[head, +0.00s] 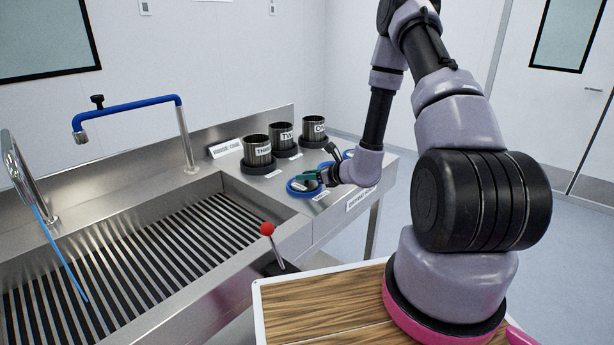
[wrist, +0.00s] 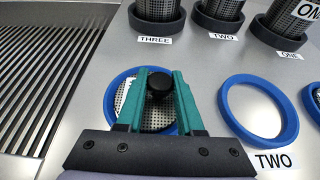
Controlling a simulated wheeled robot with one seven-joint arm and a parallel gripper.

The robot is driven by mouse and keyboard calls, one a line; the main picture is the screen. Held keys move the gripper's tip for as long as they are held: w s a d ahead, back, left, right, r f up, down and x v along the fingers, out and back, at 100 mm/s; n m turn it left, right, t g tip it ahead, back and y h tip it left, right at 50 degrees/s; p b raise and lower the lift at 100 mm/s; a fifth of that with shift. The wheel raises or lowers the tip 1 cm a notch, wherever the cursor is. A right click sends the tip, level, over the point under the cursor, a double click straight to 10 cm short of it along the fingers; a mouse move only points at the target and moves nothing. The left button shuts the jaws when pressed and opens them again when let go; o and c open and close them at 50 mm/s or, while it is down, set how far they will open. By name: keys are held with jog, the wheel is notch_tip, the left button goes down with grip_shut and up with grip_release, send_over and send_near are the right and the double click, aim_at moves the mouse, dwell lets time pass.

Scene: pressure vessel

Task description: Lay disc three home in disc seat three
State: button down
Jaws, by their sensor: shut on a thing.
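My gripper (wrist: 160,78) has teal fingers shut on the black knob (wrist: 160,86) of a perforated metal disc (wrist: 123,97). The disc shows between and beside the fingers, within the outline of a blue ring (wrist: 109,88), the leftmost of the row and in line with the THREE label behind it. The fingers and palm hide much of the disc and the ring's near side. I cannot tell whether the disc lies flat in the ring or just above it. In the head view my gripper (head: 318,177) is low over the nearest blue ring (head: 292,188).
The blue ring labelled TWO (wrist: 224,100) looks empty; another ring (wrist: 309,101) shows at the right edge. Canisters THREE (head: 257,152), TWO (head: 282,136) and ONE (head: 314,128) stand behind in black bases. A slatted sink (head: 130,250) lies left, with a red-knobbed lever (head: 268,229) in front.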

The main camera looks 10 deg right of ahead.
jog(key=c, duration=0.5)
grip_release()
jog(key=shift+f, duration=0.1)
jog(key=shift+c, duration=0.2)
